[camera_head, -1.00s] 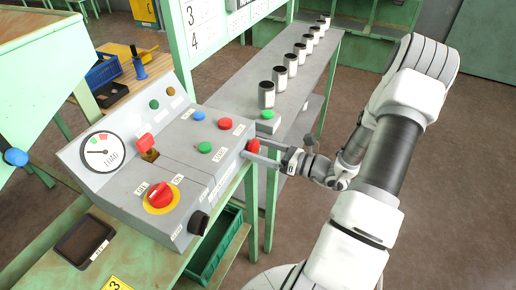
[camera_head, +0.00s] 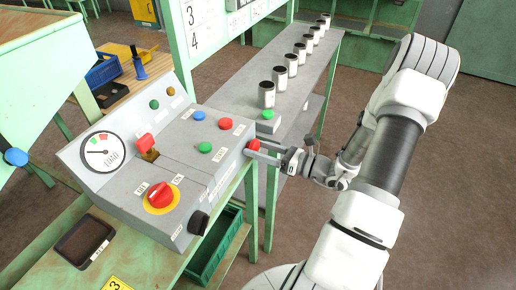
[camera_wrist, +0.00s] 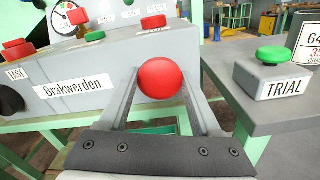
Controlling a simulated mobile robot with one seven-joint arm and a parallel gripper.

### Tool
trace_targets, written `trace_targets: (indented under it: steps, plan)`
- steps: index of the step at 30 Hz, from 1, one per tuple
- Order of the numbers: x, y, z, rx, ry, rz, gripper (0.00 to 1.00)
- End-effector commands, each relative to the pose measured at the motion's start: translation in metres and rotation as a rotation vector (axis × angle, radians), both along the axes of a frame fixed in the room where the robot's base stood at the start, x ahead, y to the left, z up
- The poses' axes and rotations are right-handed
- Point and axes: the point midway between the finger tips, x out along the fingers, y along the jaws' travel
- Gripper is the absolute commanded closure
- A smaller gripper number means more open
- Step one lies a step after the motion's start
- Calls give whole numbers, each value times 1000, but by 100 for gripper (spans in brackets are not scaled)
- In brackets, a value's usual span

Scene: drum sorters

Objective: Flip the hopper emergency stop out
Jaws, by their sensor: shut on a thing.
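The grey control console (camera_head: 222,181) stands at the left, with a red round knob (camera_head: 253,145) on its right side wall. In the wrist view the same red knob (camera_wrist: 160,78) sits between the two fingertips. My gripper (camera_head: 257,152) reaches in from the right and is shut on this knob; in the wrist view its fingers (camera_wrist: 160,90) slant inward to the knob's sides. The knob hides the fingertips and its own stem. No label naming the hopper stop is readable.
A red rotary knob on a yellow ring (camera_head: 161,196), a red lever (camera_head: 145,143) and several buttons are on the console's top. A TRIAL box with a green button (camera_wrist: 272,55) stands beside it on the bench. Several cans (camera_head: 267,94) line the bench.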

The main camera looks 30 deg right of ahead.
Motion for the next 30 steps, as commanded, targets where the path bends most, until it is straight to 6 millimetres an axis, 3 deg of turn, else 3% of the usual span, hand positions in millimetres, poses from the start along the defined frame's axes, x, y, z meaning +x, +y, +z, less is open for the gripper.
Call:
trace_targets:
  steps: [4,11,12,16,30]
  plan:
    - [-12,-10,1,-2,2,-1,100]
    - [-13,-10,0,-2,2,-1,100]
    - [-13,-11,-1,-2,2,-2,30]
    - [-13,-10,0,-1,1,-2,6]
    - [-13,-11,0,0,0,-1,5]
